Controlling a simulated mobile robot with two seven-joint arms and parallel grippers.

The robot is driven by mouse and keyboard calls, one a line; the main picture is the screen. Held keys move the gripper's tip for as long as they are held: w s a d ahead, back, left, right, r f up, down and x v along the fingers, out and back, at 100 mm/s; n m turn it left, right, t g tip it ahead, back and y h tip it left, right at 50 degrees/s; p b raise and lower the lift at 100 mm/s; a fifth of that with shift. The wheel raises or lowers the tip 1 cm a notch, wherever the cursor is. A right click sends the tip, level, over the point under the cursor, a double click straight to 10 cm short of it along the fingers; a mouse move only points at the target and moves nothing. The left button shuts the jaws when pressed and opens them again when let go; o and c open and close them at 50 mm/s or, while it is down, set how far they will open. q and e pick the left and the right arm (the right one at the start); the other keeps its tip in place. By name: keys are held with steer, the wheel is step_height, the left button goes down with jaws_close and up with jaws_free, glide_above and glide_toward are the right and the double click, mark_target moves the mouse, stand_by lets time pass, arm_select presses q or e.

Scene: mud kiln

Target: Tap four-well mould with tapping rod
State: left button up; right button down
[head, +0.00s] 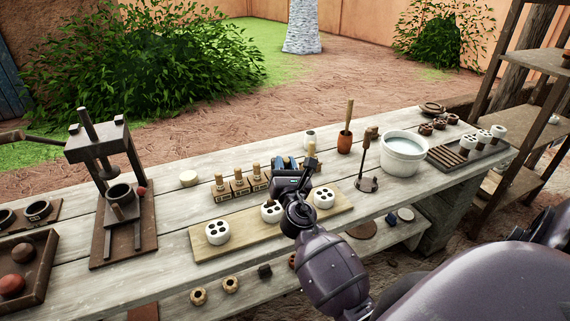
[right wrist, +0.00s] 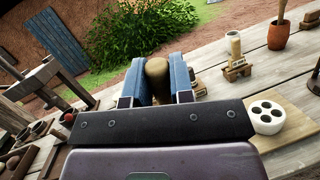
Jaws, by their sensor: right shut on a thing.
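Three white four-well moulds stand on a pale wooden board (head: 200,251): a left one (head: 217,232), a middle one (head: 270,212) and a right one (head: 323,197). One mould (right wrist: 267,116) also shows in the right wrist view. My right gripper (head: 285,164) is above and behind the middle mould, its blue fingers shut on a brown wooden piece with a rounded end (right wrist: 157,68), which looks like the tapping rod. Most of it is hidden by the gripper. A small brown bit shows just above the middle mould; I cannot tell whether it touches. My left gripper is not in view.
Small labelled pieces in wooden stands (head: 239,184) line up behind the board. A dark press (head: 100,150) stands left. A white bucket (head: 404,153), a dark stand (head: 367,184) and a brown pot with a stick (head: 344,142) are right. Small rings lie in front.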

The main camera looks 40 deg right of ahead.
mark_target(285, 159)
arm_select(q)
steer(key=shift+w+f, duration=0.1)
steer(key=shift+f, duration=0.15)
arm_select(e)
steer(key=shift+f, duration=0.3)
arm_select(q)
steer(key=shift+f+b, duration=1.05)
steer(key=shift+b, duration=0.05)
arm_select(e)
steer(key=shift+f, duration=1)
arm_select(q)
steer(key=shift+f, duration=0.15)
arm_select(e)
steer(key=shift+f, duration=0.3)
step_height(285, 159, up, 3)
steer(key=shift+f+p, duration=0.15)
steer(key=shift+p, duration=0.95)
steer(key=shift+r+p, duration=0.55)
step_height(285, 159, up, 2)
steer(key=shift+r+p, duration=0.1)
steer(key=shift+p, duration=1)
steer(key=shift+r, duration=0.15)
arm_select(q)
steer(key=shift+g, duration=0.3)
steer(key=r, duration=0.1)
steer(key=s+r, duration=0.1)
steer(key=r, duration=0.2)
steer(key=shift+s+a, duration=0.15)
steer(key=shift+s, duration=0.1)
